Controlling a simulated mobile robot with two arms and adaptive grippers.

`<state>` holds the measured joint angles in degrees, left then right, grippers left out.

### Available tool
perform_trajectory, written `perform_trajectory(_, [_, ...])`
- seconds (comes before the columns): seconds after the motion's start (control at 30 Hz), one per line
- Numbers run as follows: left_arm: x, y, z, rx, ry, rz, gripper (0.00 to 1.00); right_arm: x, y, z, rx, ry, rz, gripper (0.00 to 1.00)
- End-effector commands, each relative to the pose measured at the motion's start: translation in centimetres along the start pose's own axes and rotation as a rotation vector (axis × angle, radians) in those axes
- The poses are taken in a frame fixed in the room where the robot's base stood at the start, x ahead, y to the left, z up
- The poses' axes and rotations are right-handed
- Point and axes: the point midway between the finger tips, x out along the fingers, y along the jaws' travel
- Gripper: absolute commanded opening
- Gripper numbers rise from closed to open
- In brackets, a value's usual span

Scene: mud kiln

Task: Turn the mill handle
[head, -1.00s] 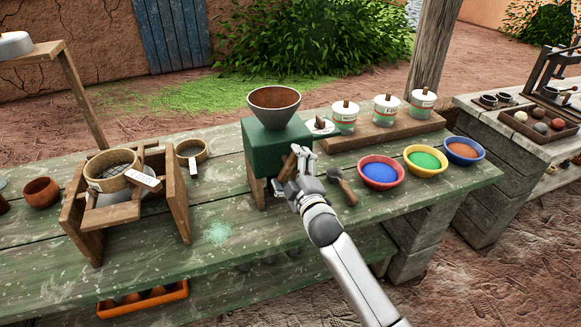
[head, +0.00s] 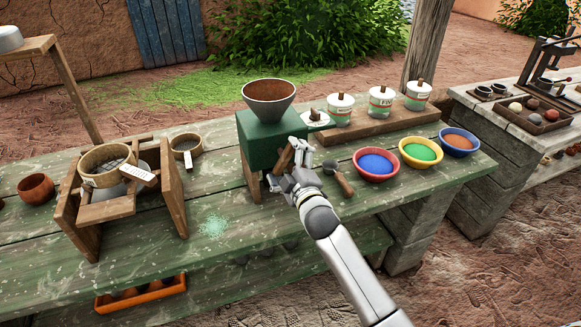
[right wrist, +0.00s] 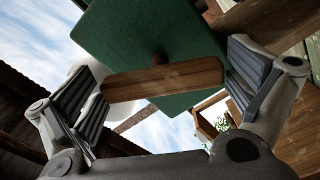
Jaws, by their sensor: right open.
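The mill is a green box (head: 258,146) on wooden legs with a rusty metal hopper (head: 268,99) on top, standing on the green table. Its wooden handle (head: 284,158) is on the near side, partly hidden by my right gripper (head: 289,166). In the right wrist view the handle (right wrist: 165,79) lies crosswise in front of the green mill body (right wrist: 140,28). My right gripper (right wrist: 168,88) is open there, with one finger near each end of the handle. I cannot tell whether either finger touches it. My left gripper is not in view.
A scoop (head: 342,183) lies just right of my right gripper. Bowls of blue (head: 376,177), green and orange powder stand farther right, with lidded jars (head: 381,101) behind. A sieve (head: 106,178) on a wooden stand is at left. The worn green tabletop (head: 218,190) between stand and mill is mostly clear.

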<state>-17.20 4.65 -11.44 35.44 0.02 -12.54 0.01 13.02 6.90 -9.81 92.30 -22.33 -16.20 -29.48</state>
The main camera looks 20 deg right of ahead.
Motion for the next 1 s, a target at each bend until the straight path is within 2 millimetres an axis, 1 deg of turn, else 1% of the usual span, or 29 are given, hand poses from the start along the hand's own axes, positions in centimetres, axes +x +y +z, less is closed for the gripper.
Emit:
perform_trajectory(0.17, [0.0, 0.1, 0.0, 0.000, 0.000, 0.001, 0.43, -1.9, -0.1, 0.1, -0.001, -0.001, -0.002, 1.00])
perform_trajectory(0.4, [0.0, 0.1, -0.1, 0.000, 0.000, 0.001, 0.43, -6.7, -0.2, 0.1, 0.000, -0.002, -0.003, 1.00])
perform_trajectory(0.6, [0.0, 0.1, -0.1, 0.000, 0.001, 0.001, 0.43, -10.0, -0.1, 0.1, 0.000, -0.002, -0.002, 1.00])
perform_trajectory(0.7, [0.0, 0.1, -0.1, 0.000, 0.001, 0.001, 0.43, -11.0, -0.1, 0.1, 0.001, -0.001, -0.002, 1.00])
perform_trajectory(0.8, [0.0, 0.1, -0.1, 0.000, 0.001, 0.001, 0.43, -11.6, -0.1, 0.1, 0.001, -0.002, -0.002, 1.00])
perform_trajectory(1.0, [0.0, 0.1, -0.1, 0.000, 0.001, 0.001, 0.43, -11.9, 0.0, 0.1, 0.000, -0.001, -0.001, 1.00])
